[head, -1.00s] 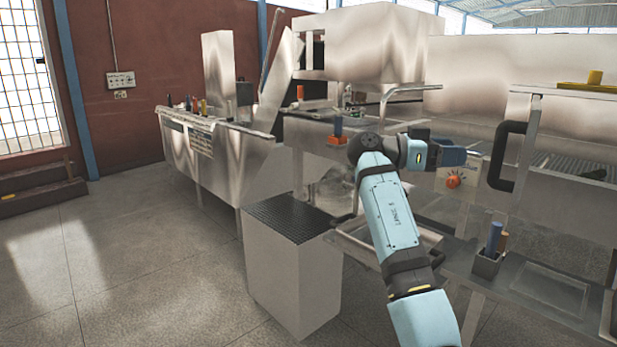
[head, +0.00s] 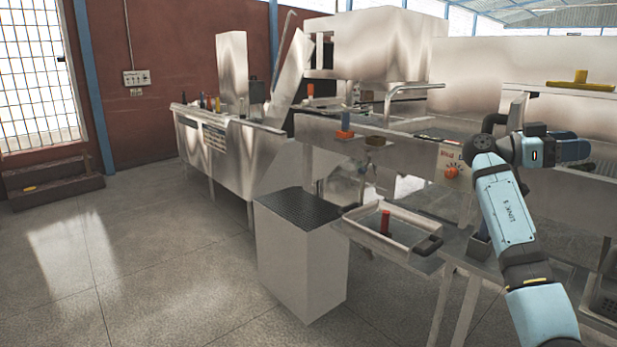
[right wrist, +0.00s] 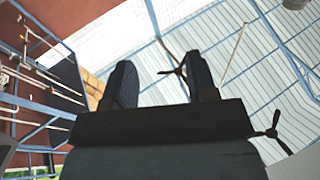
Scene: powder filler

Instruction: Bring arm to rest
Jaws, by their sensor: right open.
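My right arm comes up from the lower right in the head view. Its light blue link rises to a raised wrist, and the dark blue right gripper (head: 574,150) points to the right in front of the steel machine. In the right wrist view the gripper (right wrist: 161,82) has its two dark fingers apart with nothing between them, and it faces up toward the roof and ceiling fans. My left gripper is not in view.
A steel tray (head: 349,222) holding a red object (head: 385,222) sticks out from the machine. A grey box with a black ribbed top (head: 298,207) stands beside it. An orange knob (head: 452,172) is on the machine front, near my arm.

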